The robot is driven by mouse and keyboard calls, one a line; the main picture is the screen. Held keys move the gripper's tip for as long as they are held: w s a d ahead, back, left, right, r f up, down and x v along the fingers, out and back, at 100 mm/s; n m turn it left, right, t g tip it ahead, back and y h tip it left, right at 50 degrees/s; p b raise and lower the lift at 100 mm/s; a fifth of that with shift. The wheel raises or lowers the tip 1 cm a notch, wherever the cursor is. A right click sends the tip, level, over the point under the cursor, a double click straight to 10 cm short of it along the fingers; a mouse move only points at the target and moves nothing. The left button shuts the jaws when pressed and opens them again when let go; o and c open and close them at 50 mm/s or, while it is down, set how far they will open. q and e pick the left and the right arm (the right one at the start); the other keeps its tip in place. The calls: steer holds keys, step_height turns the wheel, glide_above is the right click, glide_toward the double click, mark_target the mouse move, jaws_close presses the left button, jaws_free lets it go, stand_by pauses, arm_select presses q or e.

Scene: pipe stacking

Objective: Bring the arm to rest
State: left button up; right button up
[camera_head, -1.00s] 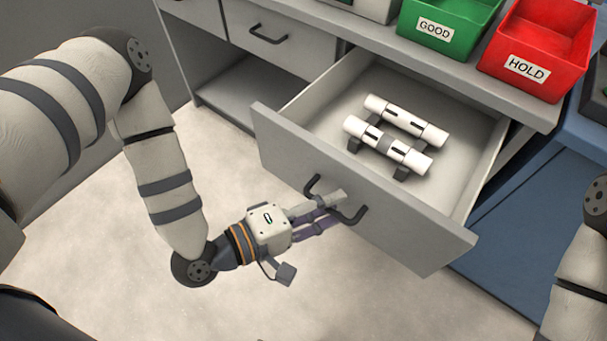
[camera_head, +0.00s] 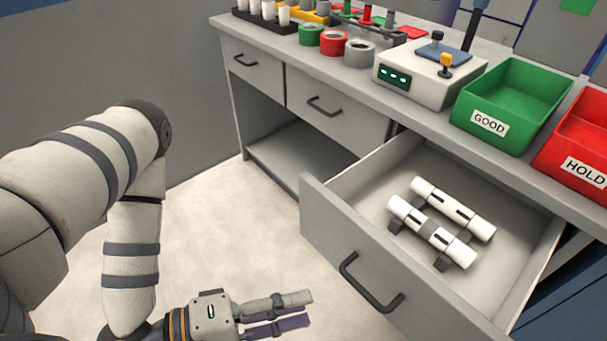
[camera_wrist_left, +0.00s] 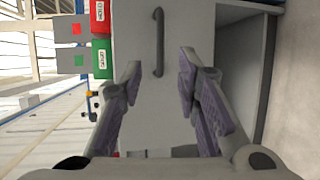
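My left gripper (camera_head: 308,308) is at the bottom of the head view, left of the open drawer (camera_head: 375,275) and apart from its dark handle (camera_head: 368,285). In the left wrist view its two fingers (camera_wrist_left: 157,95) are spread with nothing between them. The drawer handle (camera_wrist_left: 159,42) shows ahead of the fingertips in that view. Two white pipes (camera_head: 453,208) (camera_head: 430,230) lie on dark supports inside the drawer. My right gripper is in no view.
A green GOOD bin (camera_head: 512,105) and a red HOLD bin (camera_head: 582,150) stand on the counter, beside a grey box with knobs (camera_head: 425,78). Coloured rings (camera_head: 333,43) and a rack are at the back. The floor (camera_head: 230,240) left of the drawer is clear.

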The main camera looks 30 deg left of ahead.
arm_select(q)
steer(key=s+a+f+m+g+y+p, duration=0.35)
steer(key=s+f+m+g+y, duration=0.25)
steer(key=s+f+m+g, duration=0.35)
steer(key=s+a+g+y, duration=0.4)
steer(key=s+a+g, duration=0.1)
steer(key=s, duration=0.4)
steer(key=shift+m+p, duration=0.35)
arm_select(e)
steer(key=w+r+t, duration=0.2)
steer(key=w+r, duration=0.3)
